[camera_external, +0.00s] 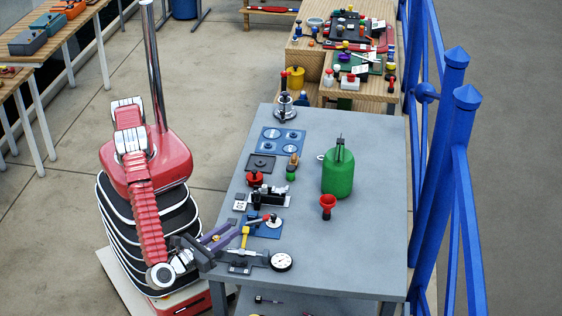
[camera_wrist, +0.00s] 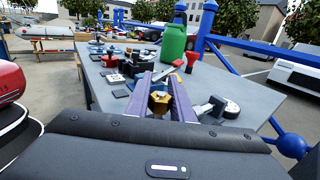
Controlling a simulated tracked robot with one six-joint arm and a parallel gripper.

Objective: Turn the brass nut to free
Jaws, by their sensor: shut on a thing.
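The brass nut (camera_wrist: 158,102) shows as a golden, faceted piece between the two purple fingers of my gripper in the wrist view (camera_wrist: 160,88). My gripper is shut on it. In the external view my gripper (camera_external: 234,233) reaches over the near left edge of the grey table (camera_external: 370,240), beside a yellow upright part (camera_external: 245,236). I cannot tell in that view whether this yellow part is the nut. The fingers hide the sides of the nut, and its thread is not clear.
A round dial gauge (camera_external: 281,262) lies right of my gripper. A blue plate with a red-tipped lever (camera_external: 264,219) and a black-and-silver fixture (camera_external: 270,197) stand just behind. A green canister (camera_external: 338,175) and a red funnel-like piece (camera_external: 327,203) stand further right. The table's right front is clear.

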